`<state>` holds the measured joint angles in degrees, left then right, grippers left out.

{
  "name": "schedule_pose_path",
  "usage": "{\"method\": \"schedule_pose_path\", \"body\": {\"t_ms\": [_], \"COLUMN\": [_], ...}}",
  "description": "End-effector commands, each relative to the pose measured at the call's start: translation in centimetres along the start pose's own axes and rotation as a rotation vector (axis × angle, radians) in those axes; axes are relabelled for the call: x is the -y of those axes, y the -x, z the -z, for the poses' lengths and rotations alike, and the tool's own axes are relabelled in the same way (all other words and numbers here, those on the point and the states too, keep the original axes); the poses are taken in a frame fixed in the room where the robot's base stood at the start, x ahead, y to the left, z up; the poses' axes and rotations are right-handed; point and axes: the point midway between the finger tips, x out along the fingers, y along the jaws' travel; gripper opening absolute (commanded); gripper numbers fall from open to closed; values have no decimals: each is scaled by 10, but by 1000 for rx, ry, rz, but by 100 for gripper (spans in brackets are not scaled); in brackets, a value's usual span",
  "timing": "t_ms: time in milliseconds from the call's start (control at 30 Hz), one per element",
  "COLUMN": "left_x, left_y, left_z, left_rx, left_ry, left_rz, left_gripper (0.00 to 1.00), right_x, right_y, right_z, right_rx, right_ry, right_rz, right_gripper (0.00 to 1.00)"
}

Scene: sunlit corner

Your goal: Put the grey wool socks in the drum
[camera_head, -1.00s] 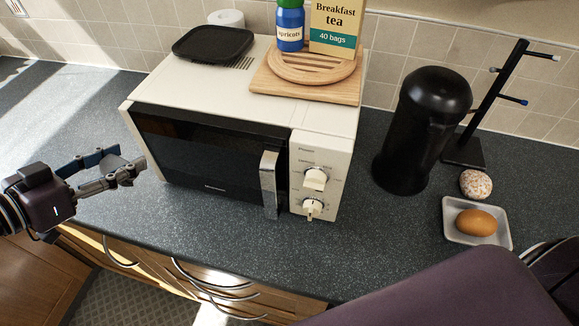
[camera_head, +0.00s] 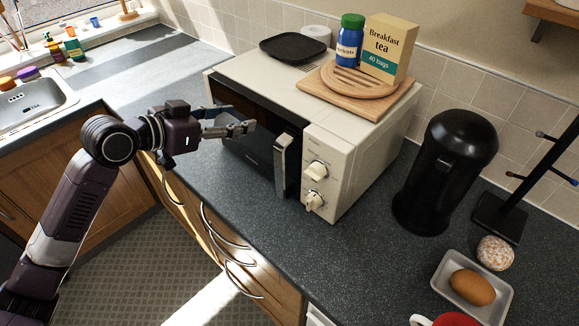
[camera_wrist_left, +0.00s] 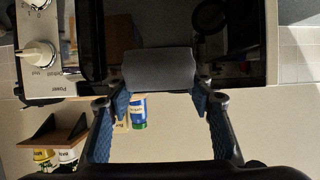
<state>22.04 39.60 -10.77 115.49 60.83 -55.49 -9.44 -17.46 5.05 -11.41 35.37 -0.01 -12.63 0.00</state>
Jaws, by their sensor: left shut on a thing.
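My left gripper (camera_head: 243,127) is in front of the left part of the microwave's dark door, left of its silver handle. In the left wrist view its two fingers (camera_wrist_left: 160,98) are shut on a smooth dark grey, block-like thing (camera_wrist_left: 160,68). I cannot tell from its look whether this is the grey wool socks. In the head view the held thing is hardly visible. I see no drum in either view. My right gripper is not in view.
The white microwave (camera_head: 352,160) stands on the dark worktop; a blue jar (camera_head: 349,42), a tea box (camera_head: 388,50) and a black tray (camera_head: 293,47) sit on top. The worktop left of the microwave is clear.

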Motion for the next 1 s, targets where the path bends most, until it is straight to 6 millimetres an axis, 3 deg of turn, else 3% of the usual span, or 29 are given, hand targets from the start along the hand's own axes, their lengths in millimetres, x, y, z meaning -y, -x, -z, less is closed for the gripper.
{"method": "schedule_pose_path", "body": {"t_ms": [167,400,600,1000], "left_x": [-1,-2,-1,-1], "left_y": [-8,-31,-50,-68], "left_z": [-19,-78,-124,-169], "left_rx": [4,5,4,4], "left_ry": [7,10,8,6], "left_rz": [-3,-2,-1,0], "left_gripper": [34,34,34,34], "right_x": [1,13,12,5], "right_y": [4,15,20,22], "right_z": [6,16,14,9], "right_rx": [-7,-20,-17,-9], "right_ry": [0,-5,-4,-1], "right_rz": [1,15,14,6], "right_gripper": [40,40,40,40]}}
